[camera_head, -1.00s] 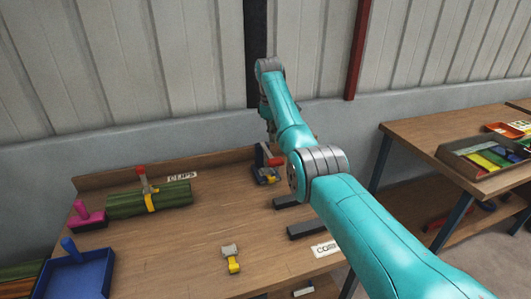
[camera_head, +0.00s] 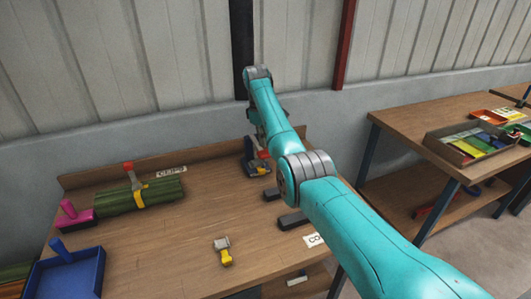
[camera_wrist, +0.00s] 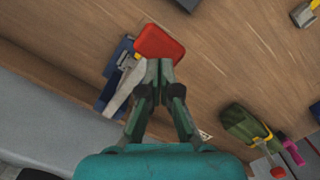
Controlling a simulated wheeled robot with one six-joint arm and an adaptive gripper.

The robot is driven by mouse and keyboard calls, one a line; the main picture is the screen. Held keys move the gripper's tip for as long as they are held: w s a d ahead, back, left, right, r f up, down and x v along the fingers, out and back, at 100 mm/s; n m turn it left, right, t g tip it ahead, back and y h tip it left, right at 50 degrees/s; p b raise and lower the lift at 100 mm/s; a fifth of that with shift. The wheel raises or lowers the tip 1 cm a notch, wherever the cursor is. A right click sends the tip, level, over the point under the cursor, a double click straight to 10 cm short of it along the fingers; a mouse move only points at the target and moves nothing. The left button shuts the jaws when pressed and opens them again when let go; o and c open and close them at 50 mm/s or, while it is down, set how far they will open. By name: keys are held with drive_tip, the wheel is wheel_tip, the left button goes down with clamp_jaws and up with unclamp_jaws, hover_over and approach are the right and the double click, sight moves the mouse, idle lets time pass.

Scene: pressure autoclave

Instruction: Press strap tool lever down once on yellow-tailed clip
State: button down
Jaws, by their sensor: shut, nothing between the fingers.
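The strap tool (camera_head: 250,167) stands near the back edge of the bench, with a dark blue base, a grey lever and a red lever handle (camera_wrist: 160,43). In the wrist view its blue base (camera_wrist: 116,62) is left of the handle. A bit of yellow shows low on the tool in the head view, too small to identify. My gripper (camera_wrist: 161,68) is shut and empty, its fingertips at the red handle's near edge; contact cannot be told. The arm hides it in the head view. A grey clip with a yellow tail (camera_head: 226,257) lies on the front of the bench.
A green bundle (camera_head: 165,190) with a yellow strap and a red-topped upright piece lies at the bench's left. Dark bars (camera_head: 292,219) lie near my arm. The bench's middle is clear.

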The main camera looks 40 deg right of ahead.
sight(263, 151)
drive_tip(key=shift+s+f, duration=0.1)
drive_tip(key=shift+f, duration=0.85)
drive_tip(key=shift+f, duration=0.15)
drive_tip(key=shift+f, duration=2.1)
